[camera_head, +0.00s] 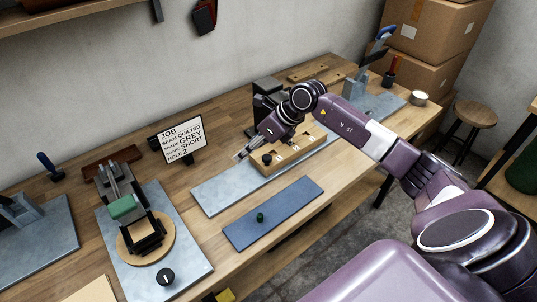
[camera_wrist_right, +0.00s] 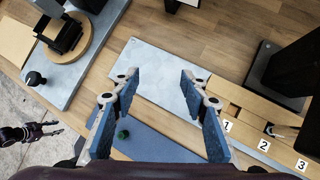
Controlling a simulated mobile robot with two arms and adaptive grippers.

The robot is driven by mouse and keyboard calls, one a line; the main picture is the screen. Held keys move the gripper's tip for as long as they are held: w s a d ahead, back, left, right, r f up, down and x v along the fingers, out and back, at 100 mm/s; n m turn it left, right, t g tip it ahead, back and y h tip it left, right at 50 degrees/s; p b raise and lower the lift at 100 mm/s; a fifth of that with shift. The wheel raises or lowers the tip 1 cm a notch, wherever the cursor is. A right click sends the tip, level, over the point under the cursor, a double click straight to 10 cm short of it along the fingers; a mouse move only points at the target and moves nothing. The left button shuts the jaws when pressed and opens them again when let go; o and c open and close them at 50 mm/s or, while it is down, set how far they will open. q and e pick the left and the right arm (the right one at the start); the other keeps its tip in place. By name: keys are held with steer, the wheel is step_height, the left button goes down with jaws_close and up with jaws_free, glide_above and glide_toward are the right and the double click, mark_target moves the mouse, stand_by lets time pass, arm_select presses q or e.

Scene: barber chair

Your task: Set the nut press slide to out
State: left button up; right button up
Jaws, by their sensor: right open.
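In the wrist view the block (camera_wrist_right: 252,108) carries labels 1, 2 and 3. A black upright (camera_head: 266,95) stands behind it; I cannot tell for certain which part is the nut press slide. My right gripper (camera_head: 243,152) is over the plate's left part, left of the block. In the wrist view this gripper (camera_wrist_right: 160,88) is open, with nothing between its fingers. What seems my left gripper (camera_wrist_right: 18,134) is small at the wrist view's left edge.
A blue mat (camera_head: 290,205) with a green knob (camera_head: 260,217) lies in front. A job sign (camera_head: 182,139) stands behind, left. A device with a green pad (camera_head: 122,207) and round wooden base stands left. Another blue-handled press (camera_head: 383,38) is at the far right end.

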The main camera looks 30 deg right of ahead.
mark_target(267, 157)
steer(key=s+d+g+h, duration=0.1)
steer(key=s+d+h, duration=0.15)
steer(key=d, duration=0.65)
steer(key=shift+h, duration=0.35)
steer(key=p+x, duration=0.2)
steer(key=x, duration=0.5)
steer(key=shift+w+d+p, duration=0.2)
steer(key=shift+p, duration=0.1)
steer(key=shift+w+a+f, duration=0.1)
steer(key=shift+w+f, duration=0.1)
steer(key=shift+f, duration=0.35)
jaws_close()
